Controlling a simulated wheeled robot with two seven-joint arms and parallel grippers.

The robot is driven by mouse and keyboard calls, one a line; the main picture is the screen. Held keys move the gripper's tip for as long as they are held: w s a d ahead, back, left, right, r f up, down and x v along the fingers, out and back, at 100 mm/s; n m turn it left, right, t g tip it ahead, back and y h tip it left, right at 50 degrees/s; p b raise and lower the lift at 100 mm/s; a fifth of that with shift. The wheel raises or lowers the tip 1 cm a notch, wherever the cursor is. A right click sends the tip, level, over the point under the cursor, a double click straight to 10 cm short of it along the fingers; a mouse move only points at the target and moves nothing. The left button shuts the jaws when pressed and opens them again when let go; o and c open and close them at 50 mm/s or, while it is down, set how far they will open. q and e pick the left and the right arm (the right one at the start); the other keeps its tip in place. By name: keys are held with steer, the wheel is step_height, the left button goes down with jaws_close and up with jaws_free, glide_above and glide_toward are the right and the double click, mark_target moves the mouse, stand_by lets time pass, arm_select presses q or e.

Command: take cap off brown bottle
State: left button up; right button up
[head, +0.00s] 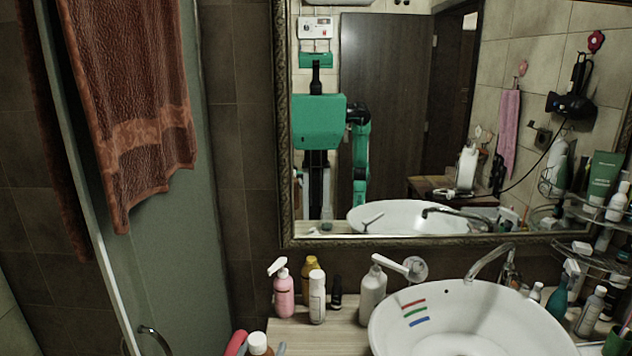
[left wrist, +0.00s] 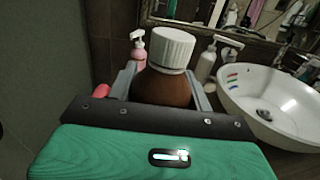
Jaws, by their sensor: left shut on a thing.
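The brown bottle (left wrist: 165,88) stands between the fingers of my left gripper (left wrist: 161,92) in the left wrist view, with its ribbed white cap (left wrist: 171,48) seated on top. The fingers close on the bottle's body, below the cap. In the head view, the white cap (head: 258,339) and a sliver of the brown bottle (head: 261,351) show at the bottom edge, with my left gripper (head: 259,349) around it. The bottle's lower part is hidden, so I cannot tell whether it rests on anything. My right gripper is not in view.
A pink pump bottle (head: 283,294), a yellow bottle (head: 311,268), a white bottle (head: 317,297) and a white pump bottle (head: 372,293) stand on the wooden counter (head: 300,338). The white basin (head: 390,325) is to the right. A glass panel with a towel (head: 135,110) is left.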

arm_select(q)
steer(key=s+a+f+n+y, duration=0.2)
steer(key=s+a+f, duration=0.4)
steer(key=s+a, duration=0.3)
steer(key=shift+s+a+f+y, duration=0.35)
steer(key=shift+a+y, duration=0.25)
steer(key=shift+a, duration=0.5)
steer(key=shift+d, duration=0.1)
